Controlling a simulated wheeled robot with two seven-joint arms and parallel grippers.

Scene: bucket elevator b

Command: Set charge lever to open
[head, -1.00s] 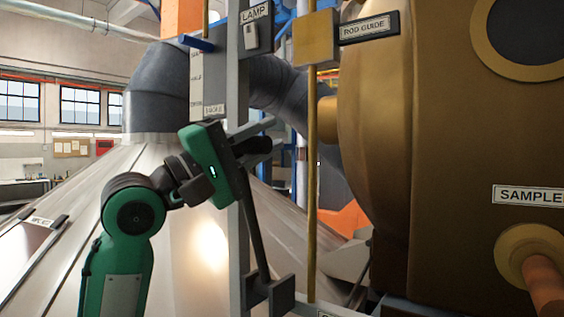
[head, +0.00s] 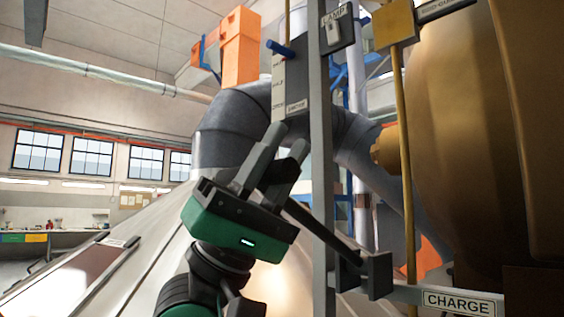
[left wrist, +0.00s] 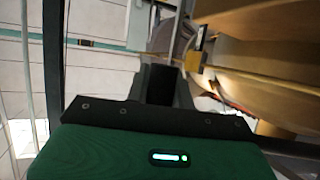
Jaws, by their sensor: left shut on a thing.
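The charge lever (head: 325,228) is a dark bar that slants up and left from a dark pivot block (head: 377,276), beside the CHARGE label (head: 458,302). My left gripper (head: 284,142) is at the lever's upper end, shut on it, with its two grey fingers pointing up and right. The gripped end is mostly hidden by the fingers and green body. In the left wrist view the fingers (left wrist: 163,85) show dark above the green housing, and I cannot make out the lever between them. My right gripper is not in view.
A blue handle (head: 280,47) sits on a marked plate (head: 292,92) above the fingers. A large bronze drum (head: 460,150) fills the right.

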